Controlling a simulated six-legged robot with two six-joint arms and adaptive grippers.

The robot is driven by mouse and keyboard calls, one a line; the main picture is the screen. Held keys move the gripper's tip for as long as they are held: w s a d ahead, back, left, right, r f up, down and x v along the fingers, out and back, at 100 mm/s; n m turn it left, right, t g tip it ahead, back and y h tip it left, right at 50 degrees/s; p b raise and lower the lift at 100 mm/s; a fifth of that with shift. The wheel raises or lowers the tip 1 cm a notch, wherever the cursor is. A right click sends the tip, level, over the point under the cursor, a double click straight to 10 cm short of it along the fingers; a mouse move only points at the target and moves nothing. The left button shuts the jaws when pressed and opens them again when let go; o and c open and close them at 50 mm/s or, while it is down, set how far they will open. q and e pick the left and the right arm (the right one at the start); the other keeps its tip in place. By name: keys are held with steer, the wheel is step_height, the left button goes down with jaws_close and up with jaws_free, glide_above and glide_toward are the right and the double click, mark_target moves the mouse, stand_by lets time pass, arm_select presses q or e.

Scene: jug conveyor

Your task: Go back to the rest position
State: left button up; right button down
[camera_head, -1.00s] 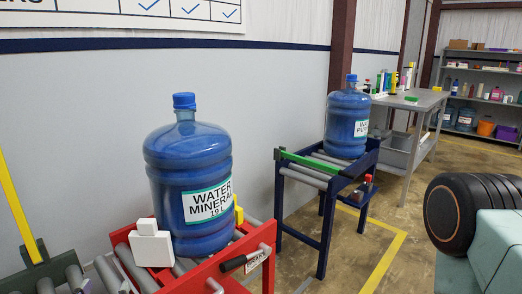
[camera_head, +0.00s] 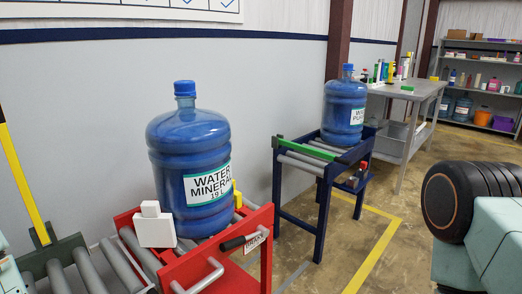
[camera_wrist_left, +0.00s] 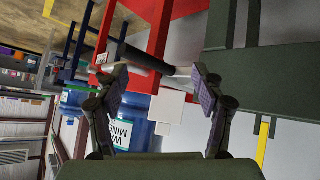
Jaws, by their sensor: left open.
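My left gripper (camera_wrist_left: 160,95) shows in the left wrist view, its two fingers spread apart with nothing between them. In the head view this jug (camera_head: 190,150) stands upright on the red-framed roller conveyor (camera_head: 225,270), beside a white block-shaped piece (camera_head: 154,228). My left gripper is not visible in the head view; only a pale edge shows at the far left. My right gripper is not in view.
A second blue jug (camera_head: 344,105) stands on a dark blue roller stand (camera_head: 320,185). A grey table (camera_head: 405,92) and shelves (camera_head: 480,80) stand behind. A yellow post (camera_head: 25,185) rises at the left. Floor at the right centre is clear.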

arm_select(q)
steer(key=s+d+f+g, duration=0.2)
steer(key=s+g, duration=0.1)
steer(key=s, duration=0.4)
steer(key=s+d+f+m+g, duration=0.1)
steer(key=s+d+f+g, duration=0.1)
steer(key=s, duration=0.4)
steer(key=s+d+f+g, duration=0.2)
steer(key=s+g, duration=0.2)
steer(key=s, duration=0.3)
steer(key=shift+s+f+m+g, duration=0.3)
steer(key=shift+o, duration=0.6)
steer(key=shift+s+d+f+y, duration=0.1)
steer(key=shift+s+d+y, duration=0.1)
steer(key=shift+y, duration=0.1)
